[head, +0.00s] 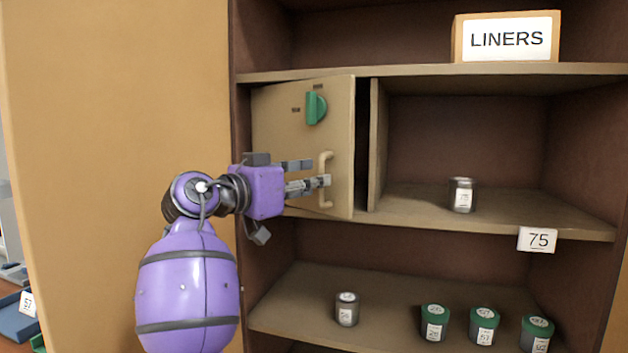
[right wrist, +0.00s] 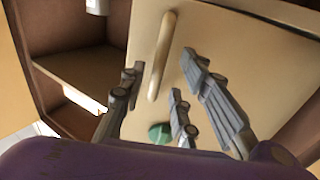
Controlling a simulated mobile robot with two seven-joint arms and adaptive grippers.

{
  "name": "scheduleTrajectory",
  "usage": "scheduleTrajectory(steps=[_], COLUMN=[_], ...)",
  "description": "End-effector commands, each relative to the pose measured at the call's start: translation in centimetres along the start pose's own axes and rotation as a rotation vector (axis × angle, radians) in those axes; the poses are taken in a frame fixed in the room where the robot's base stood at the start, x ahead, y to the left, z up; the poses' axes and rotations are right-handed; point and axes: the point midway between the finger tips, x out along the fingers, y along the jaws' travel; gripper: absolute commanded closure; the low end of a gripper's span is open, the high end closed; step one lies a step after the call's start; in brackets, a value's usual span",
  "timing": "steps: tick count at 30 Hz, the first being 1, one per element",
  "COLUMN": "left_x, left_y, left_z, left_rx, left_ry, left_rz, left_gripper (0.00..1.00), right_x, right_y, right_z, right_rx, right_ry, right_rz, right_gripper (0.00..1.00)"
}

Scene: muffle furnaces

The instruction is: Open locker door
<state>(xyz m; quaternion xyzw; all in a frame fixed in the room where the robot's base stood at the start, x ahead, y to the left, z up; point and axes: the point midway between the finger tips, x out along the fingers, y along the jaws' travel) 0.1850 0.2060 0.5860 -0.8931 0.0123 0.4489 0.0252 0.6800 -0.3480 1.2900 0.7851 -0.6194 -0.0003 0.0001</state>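The beige locker door (head: 283,150) stands slightly ajar at the left of the middle shelf, with a dark gap along its right edge. It carries a pale curved handle (head: 325,165) and a green knob (head: 316,108). My right gripper (head: 310,173) is open at the handle. In the right wrist view my right gripper (right wrist: 155,92) has its grey fingers spread on either side of the handle (right wrist: 163,50); I cannot tell whether any finger touches it. The knob (right wrist: 160,133) also shows there, partly hidden. My left gripper is not in view.
A divider (head: 376,145) stands right of the door. A jar (head: 462,195) is on the middle shelf; several jars (head: 485,325) stand on the lower shelf. A LINERS box (head: 507,38) sits above. A tan panel (head: 120,100) flanks the left.

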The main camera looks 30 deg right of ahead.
Motion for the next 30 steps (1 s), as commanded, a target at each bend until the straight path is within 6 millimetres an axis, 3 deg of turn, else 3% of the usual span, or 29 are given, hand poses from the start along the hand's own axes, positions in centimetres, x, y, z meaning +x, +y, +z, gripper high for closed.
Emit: scheduleTrajectory(steps=[9,15,30], left_x=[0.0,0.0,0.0], left_y=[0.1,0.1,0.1], left_z=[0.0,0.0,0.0], left_rx=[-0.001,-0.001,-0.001], left_ry=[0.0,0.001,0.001], left_rz=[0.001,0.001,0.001], left_gripper=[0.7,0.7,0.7], right_x=[-6.8,-9.7,-10.7], right_y=[-0.1,-0.1,-0.1], right_z=[0.0,0.1,0.0], right_rx=[-0.001,-0.001,0.0], right_ry=[0.0,-0.001,0.0], right_rz=[-0.004,-0.002,-0.001], right_gripper=[0.71,0.71,0.71])
